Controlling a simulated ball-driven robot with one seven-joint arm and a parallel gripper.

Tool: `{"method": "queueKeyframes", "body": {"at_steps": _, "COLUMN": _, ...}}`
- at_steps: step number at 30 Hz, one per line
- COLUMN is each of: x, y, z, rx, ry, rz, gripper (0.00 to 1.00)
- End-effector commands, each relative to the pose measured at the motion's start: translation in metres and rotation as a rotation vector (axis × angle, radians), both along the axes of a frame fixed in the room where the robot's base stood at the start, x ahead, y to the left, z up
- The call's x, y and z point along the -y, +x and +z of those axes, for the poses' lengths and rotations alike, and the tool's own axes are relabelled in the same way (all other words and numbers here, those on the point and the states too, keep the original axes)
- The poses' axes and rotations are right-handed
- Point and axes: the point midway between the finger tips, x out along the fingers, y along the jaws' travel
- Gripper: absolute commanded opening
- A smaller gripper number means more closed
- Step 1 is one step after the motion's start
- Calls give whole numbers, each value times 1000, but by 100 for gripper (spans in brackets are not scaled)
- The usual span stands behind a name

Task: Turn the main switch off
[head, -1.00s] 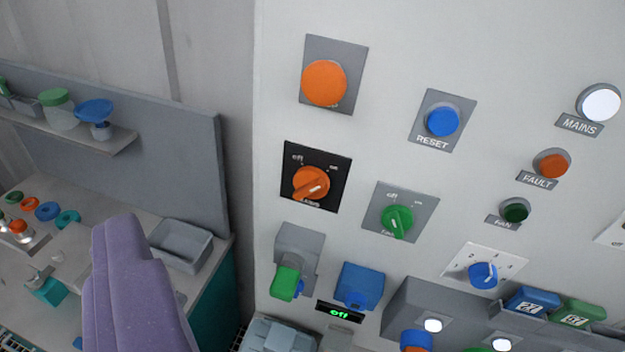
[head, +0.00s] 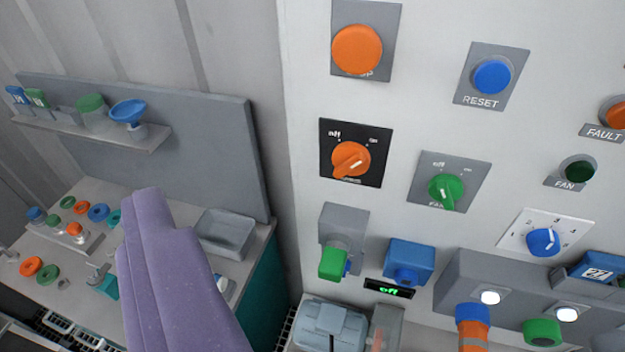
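The main switch (head: 350,160) is an orange rotary knob on a black plate (head: 374,178) in the upper middle of the head view. The plate has "off" at upper left and "on" at upper right. A purple, finger-like part, which I take to be my gripper (head: 172,262), rises from the bottom edge at lower left. It is left of and below the switch in the picture, apart from it. Its fingertips cannot be told apart, and nothing is seen held.
On the panel are an orange push button (head: 357,48), a blue RESET button (head: 492,76), a green off/on knob (head: 445,188) and a blue selector (head: 542,242). A small display (head: 389,289) reads "off". A workbench with a grey tray (head: 226,232) stands at left.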

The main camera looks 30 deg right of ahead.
Motion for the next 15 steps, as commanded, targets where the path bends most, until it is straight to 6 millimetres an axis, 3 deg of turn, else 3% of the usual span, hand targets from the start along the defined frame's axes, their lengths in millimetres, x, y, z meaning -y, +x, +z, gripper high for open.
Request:
{"method": "queueKeyframes", "body": {"at_steps": 3, "x": -7, "y": 56, "z": -20, "rx": 94, "ry": 408, "rz": -24, "gripper": 83}}
{"method": "queueKeyframes", "body": {"at_steps": 5, "x": 3, "y": 89, "z": -36, "rx": 171, "ry": 708, "rz": -75, "gripper": 83}}
{"method": "queueKeyframes", "body": {"at_steps": 6, "x": 17, "y": 107, "z": -49, "rx": 233, "ry": 917, "rz": -127, "gripper": 83}}
{"method": "queueKeyframes", "body": {"at_steps": 9, "x": 69, "y": 137, "z": -96, "rx": 422, "ry": 1384, "rz": -301, "gripper": 83}}
{"method": "queueKeyframes", "body": {"at_steps": 12, "x": 122, "y": 141, "z": -150, "rx": 643, "ry": 1712, "rz": -486, "gripper": 83}}
{"method": "queueKeyframes", "body": {"at_steps": 15, "x": 158, "y": 131, "z": -193, "rx": 841, "ry": 1887, "rz": -625, "gripper": 83}}
